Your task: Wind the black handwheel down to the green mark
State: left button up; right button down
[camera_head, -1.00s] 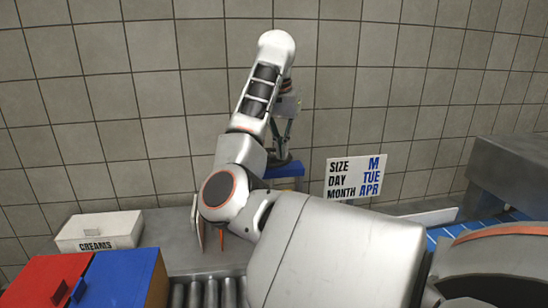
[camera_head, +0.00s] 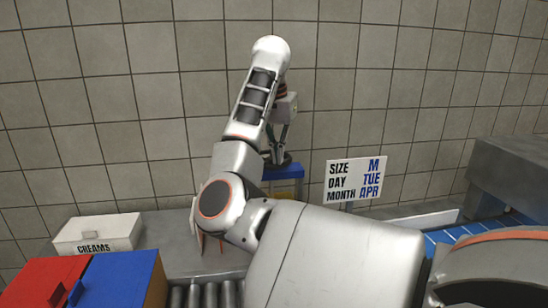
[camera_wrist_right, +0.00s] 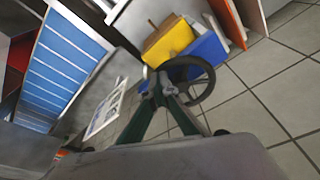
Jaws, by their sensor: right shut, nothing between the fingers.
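The black handwheel (camera_wrist_right: 207,83) shows in the right wrist view as a dark ring with spokes, in front of a blue block and a yellow block. My right gripper (camera_wrist_right: 163,82) is shut, its two fingers meeting at the left part of the wheel, with nothing held between them. I cannot tell whether the fingertips touch the wheel. In the head view my right gripper (camera_head: 277,154) points down at the dark wheel (camera_head: 286,162), which is largely hidden behind it. I cannot make out a green mark. My left gripper is out of view.
The blue block (camera_head: 284,173) is below the wheel; the yellow block (camera_wrist_right: 168,40) shows in the wrist view. A white sign (camera_head: 354,178) stands to the right. A white CREAMS box (camera_head: 97,233), red bin (camera_head: 40,278) and blue bin (camera_head: 118,277) are at left.

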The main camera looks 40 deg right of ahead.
aim_at(266, 164)
jog(key=shift+w+a+f, duration=0.15)
jog(key=shift+w+a, duration=0.1)
jog(key=shift+a, duration=0.4)
jog(key=shift+w+a, duration=0.5)
jog(key=shift+a, duration=0.15)
jog(key=shift+w+a, duration=0.1)
jog(key=shift+w, duration=0.05)
jog(key=shift+w+a, duration=0.45)
jog(key=shift+w, duration=0.2)
jog(key=shift+r+p, duration=0.75)
jog(key=shift+r, duration=0.55)
